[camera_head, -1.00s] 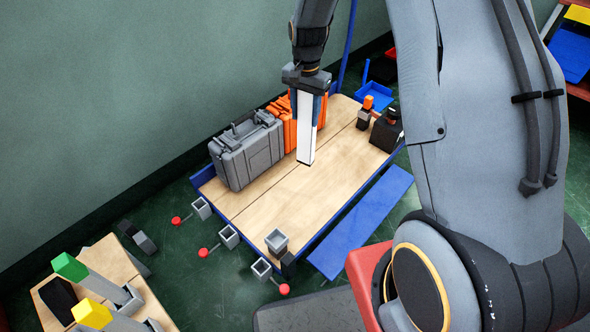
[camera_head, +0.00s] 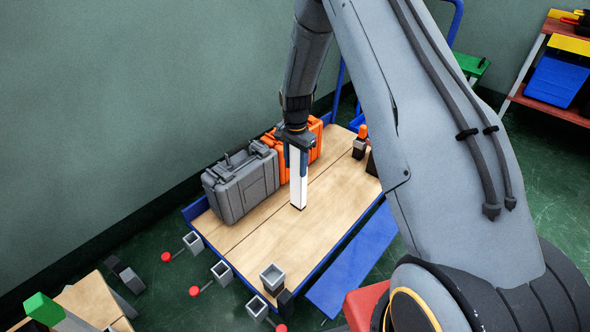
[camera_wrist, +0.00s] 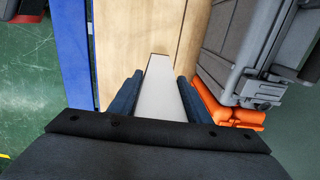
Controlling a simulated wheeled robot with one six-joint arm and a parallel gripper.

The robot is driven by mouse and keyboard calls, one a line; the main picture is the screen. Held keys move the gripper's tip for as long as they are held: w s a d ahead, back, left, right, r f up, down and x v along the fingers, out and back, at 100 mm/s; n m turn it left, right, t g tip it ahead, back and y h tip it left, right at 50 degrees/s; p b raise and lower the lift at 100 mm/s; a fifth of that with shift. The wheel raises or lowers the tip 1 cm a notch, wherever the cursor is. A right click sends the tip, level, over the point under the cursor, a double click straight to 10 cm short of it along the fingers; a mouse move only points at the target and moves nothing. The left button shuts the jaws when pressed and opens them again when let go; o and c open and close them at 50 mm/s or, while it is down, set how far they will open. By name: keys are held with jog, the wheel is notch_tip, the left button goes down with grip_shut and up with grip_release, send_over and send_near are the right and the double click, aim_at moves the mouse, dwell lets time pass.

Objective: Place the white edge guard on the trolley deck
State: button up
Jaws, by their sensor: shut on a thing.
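The white edge guard (camera_head: 298,188) is a long white bar, held upright below my gripper (camera_head: 297,155) in the head view. My gripper is shut on its upper part. In the wrist view the guard (camera_wrist: 163,92) runs between the two blue fingers of my gripper (camera_wrist: 160,95). The trolley deck (camera_head: 285,232) is a wooden board with blue edges. The guard's lower end is over the deck, at or just above the wood; I cannot tell whether it touches.
A grey case (camera_head: 241,186) and an orange case (camera_head: 312,142) stand on the deck's back side, close beside the guard. A small dark item with an orange top (camera_head: 360,143) stands at the far right end. The front middle of the deck is clear.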

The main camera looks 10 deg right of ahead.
jog(key=shift+f, duration=0.85)
jog(key=o, duration=1.4)
